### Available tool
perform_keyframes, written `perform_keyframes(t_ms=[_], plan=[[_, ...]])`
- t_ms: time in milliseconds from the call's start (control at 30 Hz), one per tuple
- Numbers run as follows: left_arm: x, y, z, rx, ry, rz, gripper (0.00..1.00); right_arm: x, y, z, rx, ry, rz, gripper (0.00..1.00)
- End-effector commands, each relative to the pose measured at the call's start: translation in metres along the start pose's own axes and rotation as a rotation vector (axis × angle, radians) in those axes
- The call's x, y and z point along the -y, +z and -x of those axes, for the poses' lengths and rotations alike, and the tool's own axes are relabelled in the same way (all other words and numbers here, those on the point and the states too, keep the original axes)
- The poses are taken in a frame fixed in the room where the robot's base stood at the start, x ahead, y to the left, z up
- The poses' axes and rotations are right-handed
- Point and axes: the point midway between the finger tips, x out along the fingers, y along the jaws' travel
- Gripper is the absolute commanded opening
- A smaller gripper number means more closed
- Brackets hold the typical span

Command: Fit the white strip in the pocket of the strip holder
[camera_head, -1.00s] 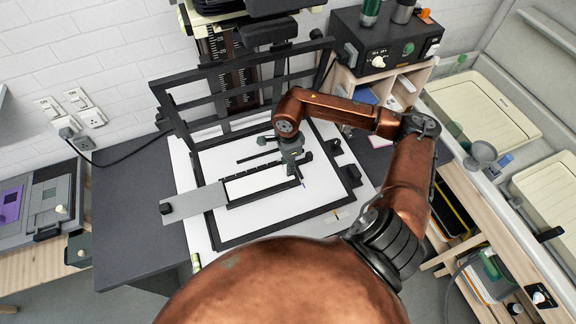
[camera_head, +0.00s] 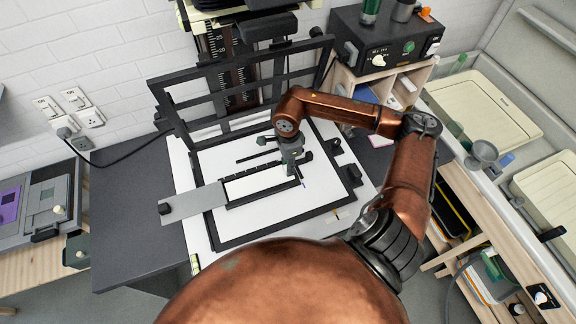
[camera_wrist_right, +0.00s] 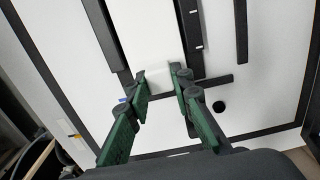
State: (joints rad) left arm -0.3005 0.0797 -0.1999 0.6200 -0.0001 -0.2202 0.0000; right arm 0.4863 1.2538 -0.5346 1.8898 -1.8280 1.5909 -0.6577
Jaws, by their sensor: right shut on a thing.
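The white strip (camera_wrist_right: 148,35) lies between two dark rails of the black strip holder (camera_wrist_right: 190,30) in the right wrist view. Its near end is between the green fingertips of my right gripper (camera_wrist_right: 160,78), which is shut on it. In the head view the strip holder (camera_head: 232,205) lies on the white board, and my right gripper (camera_head: 291,172) points down at its right end. The gripper hides the strip's end there. I cannot tell whether the strip lies flat in the pocket or slightly above it. My left gripper is not in view.
A grey plate (camera_head: 192,204) sticks out at the holder's left end. A black hinged frame (camera_head: 165,100) stands raised behind the board, by the enlarger column (camera_head: 238,85). A control box (camera_head: 385,45) and trays (camera_head: 485,110) are at the right. The dark worktop (camera_head: 125,215) at left is clear.

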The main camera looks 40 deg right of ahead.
Motion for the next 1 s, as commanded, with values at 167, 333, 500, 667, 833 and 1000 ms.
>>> perform_keyframes(t_ms=[167,333,500,667,833,1000], plan=[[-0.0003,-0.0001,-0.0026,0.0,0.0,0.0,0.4,0.0001,0.0,-0.0021,0.0,0.0,0.0,0.0],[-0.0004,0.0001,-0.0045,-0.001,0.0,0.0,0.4,0.0001,0.0001,-0.0037,0.0,0.0,0.0,0.0],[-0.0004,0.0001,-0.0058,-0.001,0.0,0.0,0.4,0.0,0.0001,-0.0048,0.0,0.0,0.0,0.22],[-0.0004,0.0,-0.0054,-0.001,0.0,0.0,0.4,0.0,0.0001,-0.0044,0.0,0.0,0.0,0.33],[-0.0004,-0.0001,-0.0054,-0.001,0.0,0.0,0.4,0.0,0.0001,-0.0045,0.0,0.0,0.0,0.41],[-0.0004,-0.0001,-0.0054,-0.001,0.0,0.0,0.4,-0.0001,0.0,-0.0046,0.0,0.0,0.0,0.41]])
